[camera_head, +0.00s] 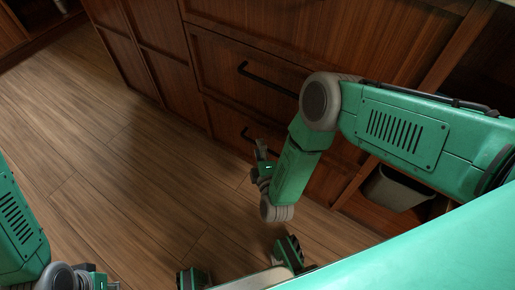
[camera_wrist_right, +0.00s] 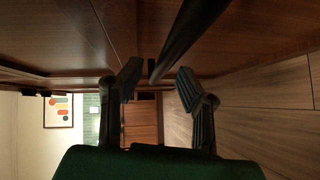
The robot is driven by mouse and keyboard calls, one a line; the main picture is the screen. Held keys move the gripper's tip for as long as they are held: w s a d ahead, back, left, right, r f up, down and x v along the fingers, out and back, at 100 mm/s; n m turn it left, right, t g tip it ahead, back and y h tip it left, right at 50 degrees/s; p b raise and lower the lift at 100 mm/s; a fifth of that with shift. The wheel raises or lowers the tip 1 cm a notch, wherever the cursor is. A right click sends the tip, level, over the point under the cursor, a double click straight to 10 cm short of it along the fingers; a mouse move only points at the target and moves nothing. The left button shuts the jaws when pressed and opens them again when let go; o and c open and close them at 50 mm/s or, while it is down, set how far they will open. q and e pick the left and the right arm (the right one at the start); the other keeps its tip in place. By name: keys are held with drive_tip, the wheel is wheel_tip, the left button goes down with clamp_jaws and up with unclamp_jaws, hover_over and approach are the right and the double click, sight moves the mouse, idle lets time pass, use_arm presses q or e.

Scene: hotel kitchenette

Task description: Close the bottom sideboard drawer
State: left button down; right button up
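The dark wood bottom sideboard drawer (camera_head: 222,121) is below the middle drawer in the head view, partly hidden by my right arm. Its front looks nearly in line with the one above; I cannot tell how far it stands out. Its black bar handle (camera_head: 248,135) is just above my right gripper (camera_head: 263,165). In the wrist view a black bar handle (camera_wrist_right: 188,38) runs against the wood front, its lower end between the two fingertips of the right gripper (camera_wrist_right: 158,82). These fingers are apart with nothing clamped; contact cannot be told.
The middle drawer (camera_head: 222,62) with its own black handle (camera_head: 272,79) is above. A grey bin (camera_head: 395,190) sits in an open bay on the right. The wood floor (camera_head: 110,165) on the left is clear.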

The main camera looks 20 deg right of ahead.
drive_tip(key=shift+d+f, duration=0.1)
drive_tip(key=shift+f, duration=0.05)
drive_tip(key=s+a+r, duration=0.1)
drive_tip(key=s, duration=0.6)
drive_tip(key=shift+s, duration=0.15)
clamp_jaws()
